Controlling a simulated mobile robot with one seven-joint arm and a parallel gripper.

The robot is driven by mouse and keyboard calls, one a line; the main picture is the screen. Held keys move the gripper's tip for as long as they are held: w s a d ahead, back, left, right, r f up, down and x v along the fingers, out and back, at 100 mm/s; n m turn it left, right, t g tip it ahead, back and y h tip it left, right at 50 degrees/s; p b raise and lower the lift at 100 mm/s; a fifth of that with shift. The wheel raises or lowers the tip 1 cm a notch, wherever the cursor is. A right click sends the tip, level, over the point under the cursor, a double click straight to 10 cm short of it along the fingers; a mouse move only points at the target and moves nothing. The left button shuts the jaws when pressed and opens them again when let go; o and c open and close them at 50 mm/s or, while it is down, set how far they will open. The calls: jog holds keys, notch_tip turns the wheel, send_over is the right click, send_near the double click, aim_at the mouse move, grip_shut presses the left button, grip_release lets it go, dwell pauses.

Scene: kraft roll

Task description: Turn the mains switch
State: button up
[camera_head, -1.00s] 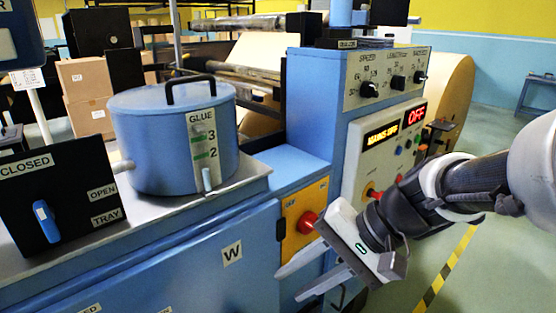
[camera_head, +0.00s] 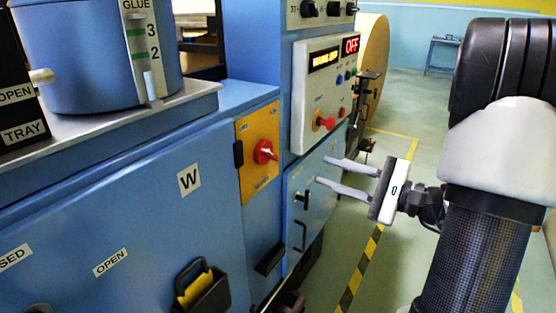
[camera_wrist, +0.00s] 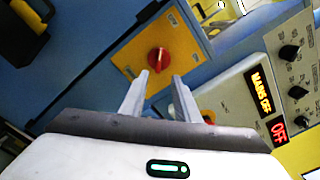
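The mains switch (camera_head: 264,151) is a red rotary knob on a yellow-orange plate (camera_head: 259,124) on the blue machine's front. It also shows in the wrist view (camera_wrist: 158,60), just beyond my fingertips. My gripper (camera_head: 321,171) is open and empty, to the right of the switch in the head view, with its two fingers pointing left towards the machine. In the wrist view the fingers (camera_wrist: 157,80) stand apart with the knob seen between and beyond their tips. I see no contact. The display (camera_head: 324,59) reads "MAINS OFF", and a red "OFF" (camera_head: 351,45) shows beside it.
A light control panel with a red button (camera_head: 325,123) stands right of the switch. Below are a lock and a handle (camera_head: 301,235). The glue pot (camera_head: 90,55) stands on the counter. Floor at right is open.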

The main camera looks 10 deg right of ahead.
aim_at(273, 155)
jog(key=b+x, duration=0.1)
jog(key=x, duration=1.3)
grip_shut()
